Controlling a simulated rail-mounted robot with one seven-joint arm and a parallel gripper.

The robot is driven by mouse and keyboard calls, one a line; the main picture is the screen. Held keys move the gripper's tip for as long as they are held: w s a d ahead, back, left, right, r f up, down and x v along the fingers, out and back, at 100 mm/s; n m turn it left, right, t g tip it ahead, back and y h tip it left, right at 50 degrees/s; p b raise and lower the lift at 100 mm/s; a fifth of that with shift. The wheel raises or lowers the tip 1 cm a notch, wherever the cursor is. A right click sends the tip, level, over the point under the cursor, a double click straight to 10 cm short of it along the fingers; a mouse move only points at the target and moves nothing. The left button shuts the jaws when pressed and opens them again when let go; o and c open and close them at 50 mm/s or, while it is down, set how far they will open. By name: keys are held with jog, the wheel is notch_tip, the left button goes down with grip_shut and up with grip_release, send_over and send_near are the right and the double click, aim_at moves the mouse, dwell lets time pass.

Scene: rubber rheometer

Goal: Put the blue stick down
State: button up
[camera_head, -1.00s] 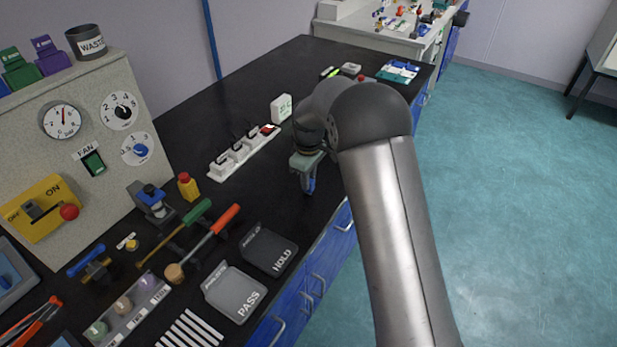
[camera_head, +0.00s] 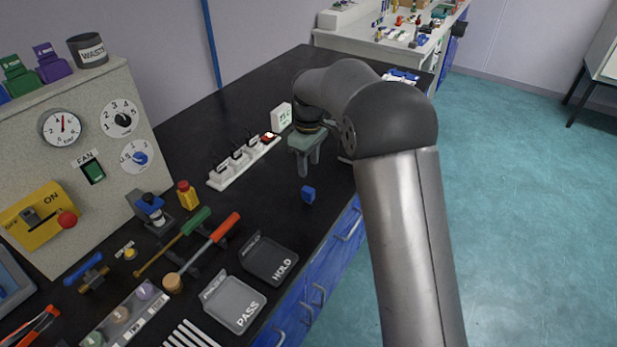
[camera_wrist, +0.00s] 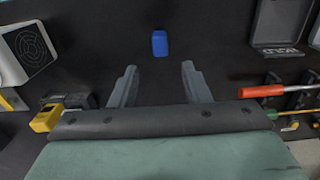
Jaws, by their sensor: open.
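The stick is apart from both fingers.
The HOLD tray (camera_head: 252,272) and PASS tray (camera_head: 218,310) lie nearer the camera. A white power strip (camera_head: 224,181) lies to the left. Red- and green-handled tools (camera_head: 214,245) rest on a rack. The bench around the stick is clear.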

jog(key=s+d+r+m, duration=0.3)
jog(key=s+d+r, duration=0.1)
jog(key=s, duration=0.3)
jog(key=s+d+r+m, duration=0.2)
jog(key=s+d+r, duration=0.1)
jog(key=s+d, duration=0.3)
jog(key=s+d+f+m, duration=0.2)
jog(key=s+m, duration=0.1)
jog(key=s, duration=0.8)
jog(key=s+d+f+m, duration=0.2)
jog(key=s+m, duration=0.1)
jog(key=s, duration=0.8)
jog(key=shift+s+d+f+m, duration=0.25)
jog(key=shift+d+f+m, duration=0.05)
jog(key=shift+f, duration=0.1)
jog(key=shift+c, duration=0.6)
jog(key=shift+a, duration=0.1)
